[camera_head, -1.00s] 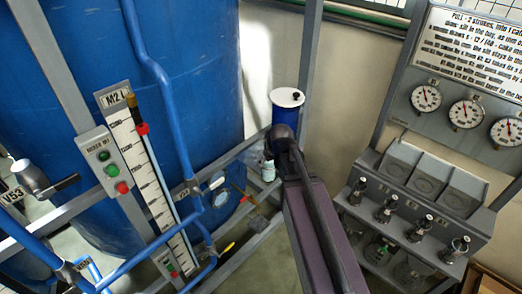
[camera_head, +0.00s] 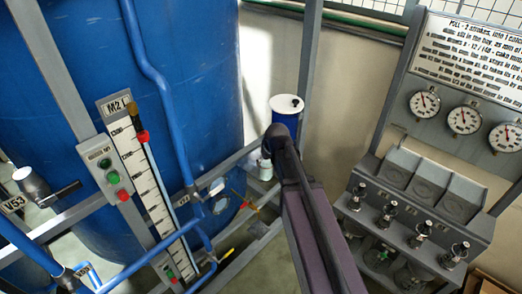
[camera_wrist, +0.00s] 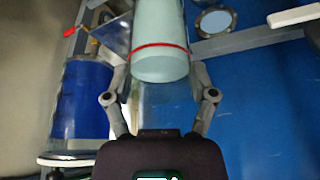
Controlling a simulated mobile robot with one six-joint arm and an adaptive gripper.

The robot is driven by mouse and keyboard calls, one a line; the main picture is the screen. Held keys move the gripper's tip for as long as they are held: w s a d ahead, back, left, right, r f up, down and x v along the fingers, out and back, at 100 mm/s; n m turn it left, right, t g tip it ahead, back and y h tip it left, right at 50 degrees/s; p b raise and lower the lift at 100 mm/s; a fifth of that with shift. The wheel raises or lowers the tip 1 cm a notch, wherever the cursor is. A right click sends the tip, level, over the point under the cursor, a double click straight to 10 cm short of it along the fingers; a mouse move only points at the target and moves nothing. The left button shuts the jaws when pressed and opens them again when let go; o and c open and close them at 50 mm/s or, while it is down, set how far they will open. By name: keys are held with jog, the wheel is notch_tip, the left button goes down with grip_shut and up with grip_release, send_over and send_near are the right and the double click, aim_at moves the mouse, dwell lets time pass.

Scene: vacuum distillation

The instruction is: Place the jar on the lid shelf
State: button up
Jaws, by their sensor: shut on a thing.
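The jar is a pale green cylinder with a red band (camera_wrist: 160,62) in the wrist view. My gripper (camera_wrist: 159,80) has its two fingers on either side of it, shut on it. The jar's far end runs out of the top of the picture. In the head view my arm's end hides most of my gripper, and a small pale part that seems to be the jar (camera_head: 265,169) shows just below it. I cannot tell which surface is the lid shelf.
A large blue tank (camera_head: 190,80) stands at the left, with blue pipes and a grey frame before it. A gauge panel (camera_head: 462,118) with several valves is at the right. In the wrist view the blue cylinder (camera_wrist: 85,100) is close on the left.

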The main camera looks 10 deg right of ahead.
jog(key=w+f+b, duration=0.1)
jog(key=w, duration=1)
jog(key=shift+w+d, duration=0.15)
jog(key=shift+w, duration=0.15)
jog(key=shift+b+x, duration=1.8)
jog(key=shift+x, duration=0.2)
jog(key=shift+s+d, duration=0.1)
jog(key=shift+d, duration=0.05)
jog(key=shift+f, duration=0.15)
jog(key=o, duration=1.2)
